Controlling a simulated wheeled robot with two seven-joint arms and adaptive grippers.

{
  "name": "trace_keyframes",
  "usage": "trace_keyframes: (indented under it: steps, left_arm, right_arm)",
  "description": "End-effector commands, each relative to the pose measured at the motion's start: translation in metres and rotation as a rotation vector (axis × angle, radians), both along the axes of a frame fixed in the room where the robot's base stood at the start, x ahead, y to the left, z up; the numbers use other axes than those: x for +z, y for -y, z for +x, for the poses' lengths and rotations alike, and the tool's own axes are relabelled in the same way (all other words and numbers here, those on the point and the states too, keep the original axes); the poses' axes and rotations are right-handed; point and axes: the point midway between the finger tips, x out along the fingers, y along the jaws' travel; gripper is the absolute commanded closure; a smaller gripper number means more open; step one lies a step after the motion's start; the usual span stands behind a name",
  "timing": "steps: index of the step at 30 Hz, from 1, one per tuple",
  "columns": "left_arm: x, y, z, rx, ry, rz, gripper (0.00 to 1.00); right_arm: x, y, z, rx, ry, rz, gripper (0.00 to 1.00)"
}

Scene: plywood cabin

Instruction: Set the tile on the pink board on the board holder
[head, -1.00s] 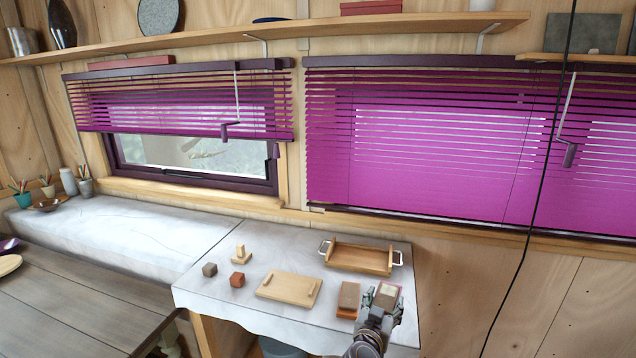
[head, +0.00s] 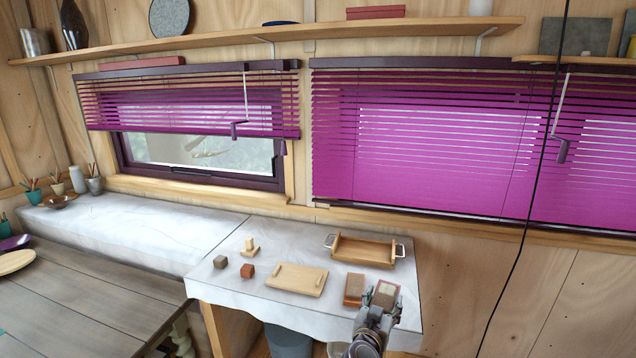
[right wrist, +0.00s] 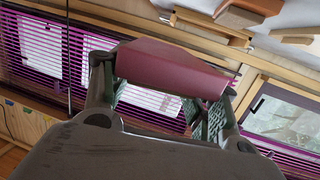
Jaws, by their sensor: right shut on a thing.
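My right gripper (head: 373,318) is at the front right of the white counter, shut on a pink board (right wrist: 172,72). In the head view the pink board (head: 386,285) has a greyish-tan face, perhaps a tile on it; I cannot tell. The gripper hides its near end. Close to its left is a brown block on a reddish base (head: 355,287). A pale wooden board with two raised end rails (head: 297,280) lies in the middle, and a small stepped wooden stand (head: 250,248) is behind left. I cannot tell which is the board holder. My left gripper is not in view.
A wooden tray with metal handles (head: 363,252) stands at the back of the counter. A dark cube (head: 220,262) and a reddish cube (head: 248,271) lie on the left. The counter's front strip is clear. A black cord (head: 520,240) hangs at right.

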Motion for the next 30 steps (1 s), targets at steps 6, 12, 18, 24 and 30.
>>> trace_keyframes:
  steps: [6,12,18,24,30]
  left_arm:
    - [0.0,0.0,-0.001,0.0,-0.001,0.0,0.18]
    - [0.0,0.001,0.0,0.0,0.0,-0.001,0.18]
    - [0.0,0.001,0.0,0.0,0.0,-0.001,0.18]
    - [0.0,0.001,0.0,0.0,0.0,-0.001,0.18]
    - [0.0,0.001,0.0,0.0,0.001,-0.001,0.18]
  right_arm:
    - [0.009,-0.012,0.007,0.055,0.004,0.001,0.71]
    - [0.024,-0.028,0.012,0.126,0.006,0.0,0.71]
    - [0.047,-0.042,0.016,0.202,0.006,0.001,0.71]
    - [0.077,-0.048,0.017,0.289,0.007,0.0,0.71]
    - [0.087,-0.041,0.008,0.372,0.003,-0.005,0.71]
